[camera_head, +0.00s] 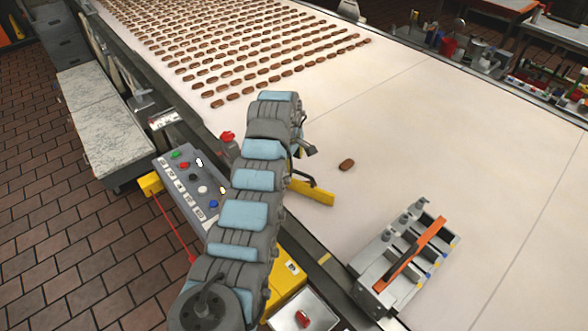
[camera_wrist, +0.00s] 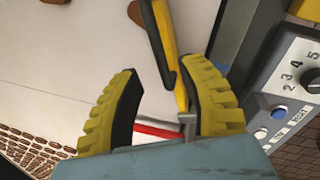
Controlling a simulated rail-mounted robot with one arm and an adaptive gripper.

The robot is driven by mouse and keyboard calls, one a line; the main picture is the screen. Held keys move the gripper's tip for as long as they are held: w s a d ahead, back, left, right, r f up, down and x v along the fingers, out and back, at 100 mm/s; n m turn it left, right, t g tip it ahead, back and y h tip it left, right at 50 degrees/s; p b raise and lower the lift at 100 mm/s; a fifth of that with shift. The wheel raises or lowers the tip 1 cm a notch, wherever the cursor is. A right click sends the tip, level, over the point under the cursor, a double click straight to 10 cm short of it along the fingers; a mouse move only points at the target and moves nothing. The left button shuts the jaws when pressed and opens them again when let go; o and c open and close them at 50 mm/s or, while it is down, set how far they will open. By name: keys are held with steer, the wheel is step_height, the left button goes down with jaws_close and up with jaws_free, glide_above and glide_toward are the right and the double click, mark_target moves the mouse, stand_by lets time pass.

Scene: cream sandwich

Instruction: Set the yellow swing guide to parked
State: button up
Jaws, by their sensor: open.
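The yellow swing guide (camera_head: 312,191) is a bar reaching from behind my arm onto the pale belt in the head view. Its inner end is hidden by my arm. In the wrist view a yellow bar with a dark side, which looks like the guide (camera_wrist: 164,28), runs down from the top edge to between my fingers. My gripper (camera_wrist: 160,72) is open, with its ribbed yellow fingers on either side of the bar's lower part. The right finger is very close to the bar; I cannot tell whether they touch.
Rows of brown biscuits (camera_head: 250,55) cover the far belt; a single biscuit (camera_head: 346,164) lies beyond the guide. A button panel (camera_head: 188,183) is left of my arm. A grey metal unit with an orange bar (camera_head: 415,252) stands at the belt's near edge.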

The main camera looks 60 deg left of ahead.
mark_target(288, 183)
steer(key=f, duration=0.3)
steer(key=shift+w+a, duration=0.25)
steer(key=shift+f, duration=1)
steer(key=shift+w, duration=0.1)
jaws_close()
